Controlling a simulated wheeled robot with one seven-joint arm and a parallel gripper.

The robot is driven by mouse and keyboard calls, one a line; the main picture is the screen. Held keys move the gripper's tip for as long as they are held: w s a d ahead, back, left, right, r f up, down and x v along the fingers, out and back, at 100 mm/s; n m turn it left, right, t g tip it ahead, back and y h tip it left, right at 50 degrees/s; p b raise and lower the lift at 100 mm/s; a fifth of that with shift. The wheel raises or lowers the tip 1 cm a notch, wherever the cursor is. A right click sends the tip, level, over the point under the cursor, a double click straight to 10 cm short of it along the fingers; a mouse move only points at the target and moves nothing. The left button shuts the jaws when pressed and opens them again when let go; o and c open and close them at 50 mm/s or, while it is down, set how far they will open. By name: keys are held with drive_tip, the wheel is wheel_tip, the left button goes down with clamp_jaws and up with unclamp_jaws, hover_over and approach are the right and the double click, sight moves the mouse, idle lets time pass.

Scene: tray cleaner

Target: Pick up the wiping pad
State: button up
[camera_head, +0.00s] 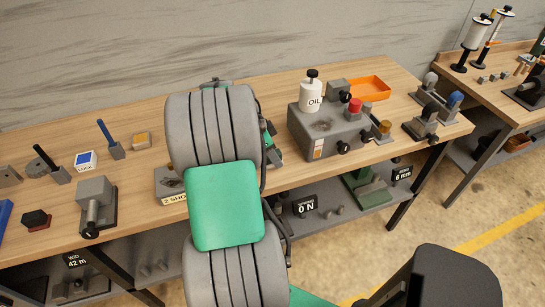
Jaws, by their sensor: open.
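I cannot tell for sure which thing is the wiping pad. A small yellow-orange block with a pale patch (141,141) lies flat at the back left of the wooden workbench (135,185) and looks most like a pad. A blue and white block (86,161) lies to its left, beyond a blue-handled tool. My grey and green arm rises in front of the bench's middle and hides what is behind it. My gripper's fingers do not show; nothing visible is held.
A blue-handled tool (111,140) stands between the two blocks. A grey clamp-like device (96,207) stands near the front edge. Right of my arm are a grey machine (322,132), a white oil bottle (311,95) and an orange tray (369,88). A lower shelf holds other parts.

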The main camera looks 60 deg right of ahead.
clamp_jaws()
idle(0.6)
